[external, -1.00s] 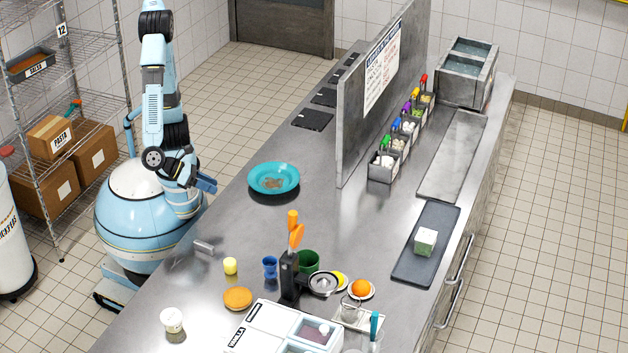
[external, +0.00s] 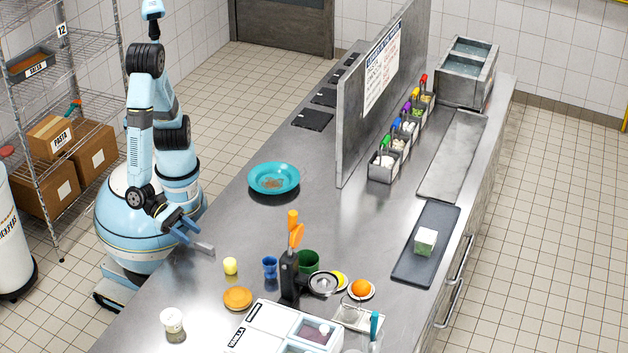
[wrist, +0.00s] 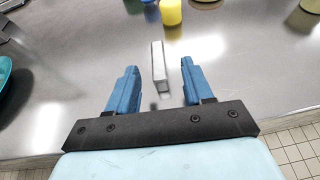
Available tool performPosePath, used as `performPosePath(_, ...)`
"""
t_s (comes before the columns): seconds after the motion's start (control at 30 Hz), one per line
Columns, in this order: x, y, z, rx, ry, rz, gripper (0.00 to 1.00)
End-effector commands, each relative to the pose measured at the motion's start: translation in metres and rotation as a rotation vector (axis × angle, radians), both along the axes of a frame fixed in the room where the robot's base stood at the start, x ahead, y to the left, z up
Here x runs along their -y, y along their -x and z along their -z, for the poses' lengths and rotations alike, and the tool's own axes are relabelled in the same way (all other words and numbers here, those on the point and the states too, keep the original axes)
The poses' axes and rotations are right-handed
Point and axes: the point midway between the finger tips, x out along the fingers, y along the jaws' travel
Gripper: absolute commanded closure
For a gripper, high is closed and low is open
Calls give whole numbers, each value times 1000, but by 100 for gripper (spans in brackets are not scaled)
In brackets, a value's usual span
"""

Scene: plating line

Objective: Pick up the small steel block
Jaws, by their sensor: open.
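The small steel block (external: 203,247) lies on the steel counter near its left edge in the external view. In the wrist view the block (wrist: 159,66) is a narrow grey bar, ahead of and between the two blue fingers. My gripper (external: 187,233) is open and empty, just left of and above the block in the external view. The wrist view shows my gripper's fingers (wrist: 157,88) spread apart, with the block's near end close to the line between their tips. I cannot tell the exact height above the counter.
A yellow cup (external: 230,266) stands closest to the block. A blue cup (external: 270,267), an orange bun-like disc (external: 237,298) and a white tub (external: 172,320) are farther off. A teal plate (external: 274,180) lies beyond. The counter around the block is clear.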

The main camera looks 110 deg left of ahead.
Motion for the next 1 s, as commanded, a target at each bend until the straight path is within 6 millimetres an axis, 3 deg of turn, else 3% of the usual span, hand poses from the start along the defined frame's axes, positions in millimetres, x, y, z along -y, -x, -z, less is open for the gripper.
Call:
performPosePath(0.27,0,-16,8,-1,1,0,49)
performPosePath(0.63,0,-55,28,0,1,0,49)
performPosePath(0.93,0,-59,30,0,1,0,49)
performPosePath(1.0,0,-59,30,0,1,0,54)
